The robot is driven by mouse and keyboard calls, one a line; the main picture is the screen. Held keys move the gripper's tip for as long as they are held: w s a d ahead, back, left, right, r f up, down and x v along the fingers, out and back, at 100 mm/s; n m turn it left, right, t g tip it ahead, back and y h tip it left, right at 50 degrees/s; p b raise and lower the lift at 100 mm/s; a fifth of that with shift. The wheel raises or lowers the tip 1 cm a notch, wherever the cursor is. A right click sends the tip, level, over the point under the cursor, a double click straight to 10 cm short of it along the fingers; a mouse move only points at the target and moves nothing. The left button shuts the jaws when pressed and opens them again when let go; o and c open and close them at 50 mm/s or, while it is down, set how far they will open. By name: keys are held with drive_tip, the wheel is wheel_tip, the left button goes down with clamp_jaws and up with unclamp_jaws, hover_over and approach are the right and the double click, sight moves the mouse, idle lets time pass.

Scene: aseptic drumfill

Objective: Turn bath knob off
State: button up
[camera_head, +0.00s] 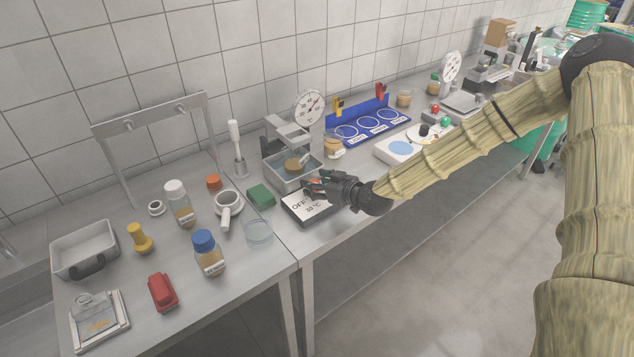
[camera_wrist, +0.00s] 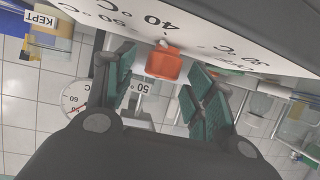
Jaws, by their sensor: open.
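The bath (camera_head: 283,170) is a clear-walled tank on the bench with a round dial gauge (camera_head: 308,107) behind it. Its control panel (camera_head: 297,212) lies in front, with OFF and 30 °C legible; the wrist view shows 40 °C and 50 °C on the panel (camera_wrist: 205,28). An orange knob (camera_wrist: 165,64) sits at the panel, with a small pale tip towards the 40 °C side. My gripper (camera_head: 318,187) is open over the panel. In the wrist view the knob lies between and beyond the green-padded fingers (camera_wrist: 160,85); contact cannot be told. The arm partly hides the panel in the head view.
A green sponge-like block (camera_head: 261,195), a mug (camera_head: 229,203) and a glass dish (camera_head: 258,233) stand left of the panel. A blue rack (camera_head: 368,127) and a white device (camera_head: 398,149) stand to the right. The bench's front edge is close below the panel.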

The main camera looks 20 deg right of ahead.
drive_tip(key=shift+w+f, duration=0.1)
drive_tip(key=shift+w, duration=0.05)
drive_tip(key=c, duration=1)
drive_tip(key=shift+a, duration=0.1)
